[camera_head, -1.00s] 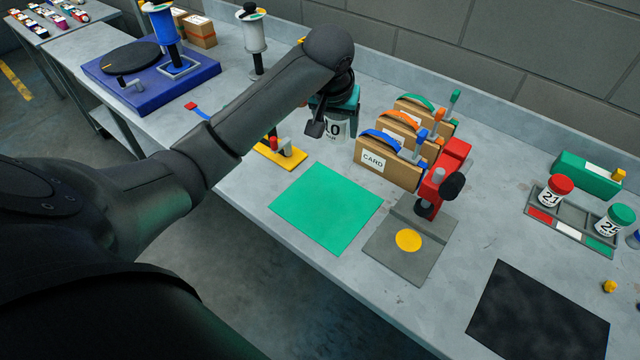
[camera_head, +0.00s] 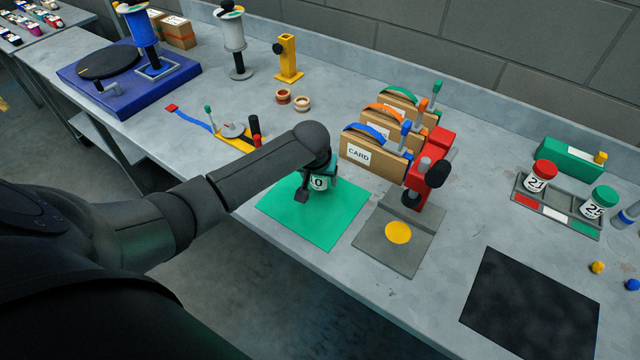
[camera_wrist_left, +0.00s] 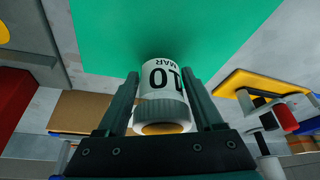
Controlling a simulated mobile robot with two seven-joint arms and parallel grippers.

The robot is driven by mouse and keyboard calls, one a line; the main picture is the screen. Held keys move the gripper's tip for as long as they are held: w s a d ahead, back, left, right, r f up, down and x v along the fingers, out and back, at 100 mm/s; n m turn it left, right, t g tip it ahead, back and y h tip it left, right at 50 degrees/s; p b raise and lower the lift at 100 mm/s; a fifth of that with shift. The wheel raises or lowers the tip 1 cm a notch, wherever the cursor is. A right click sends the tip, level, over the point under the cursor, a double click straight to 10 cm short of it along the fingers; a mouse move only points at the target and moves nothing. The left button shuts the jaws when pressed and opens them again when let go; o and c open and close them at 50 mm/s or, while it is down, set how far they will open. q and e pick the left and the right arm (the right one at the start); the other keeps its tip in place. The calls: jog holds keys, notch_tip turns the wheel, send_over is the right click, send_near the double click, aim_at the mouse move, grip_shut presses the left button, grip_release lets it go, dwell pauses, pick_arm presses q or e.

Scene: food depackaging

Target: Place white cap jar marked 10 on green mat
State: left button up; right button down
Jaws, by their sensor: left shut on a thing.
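The jar marked 10 (camera_head: 320,184) is between the fingers of my left gripper (camera_head: 317,186), over the back part of the green mat (camera_head: 305,222). In the left wrist view, the white jar (camera_wrist_left: 163,78) carries an upside-down "10 MAR" label. Its ridged cap (camera_wrist_left: 161,116) looks pale grey with an orange-yellow top and faces my palm. The left gripper (camera_wrist_left: 160,76) is shut on the jar's sides. The jar's far end points at the green mat (camera_wrist_left: 110,35); I cannot tell whether it touches. My right gripper is not in view.
A grey plate with a yellow disc (camera_head: 398,233) and red clamp (camera_head: 428,178) stands right of the mat. Cardboard boxes (camera_head: 372,157) are behind. A yellow-based tool (camera_head: 238,140) lies to the left. A black mat (camera_head: 530,305) and jar tray (camera_head: 556,214) are farther right.

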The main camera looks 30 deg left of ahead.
pick_arm(q)
jog(key=shift+f, duration=1.15)
jog(key=shift+f, duration=0.1)
jog(key=o, duration=1.1)
jog(key=shift+f, duration=0.1)
jog(key=shift+c, duration=0.2)
jog(key=o, duration=0.5)
jog(key=shift+c, duration=0.2)
jog(key=shift+r, duration=0.25)
jog(key=p+v, duration=0.2)
jog(key=v, duration=1)
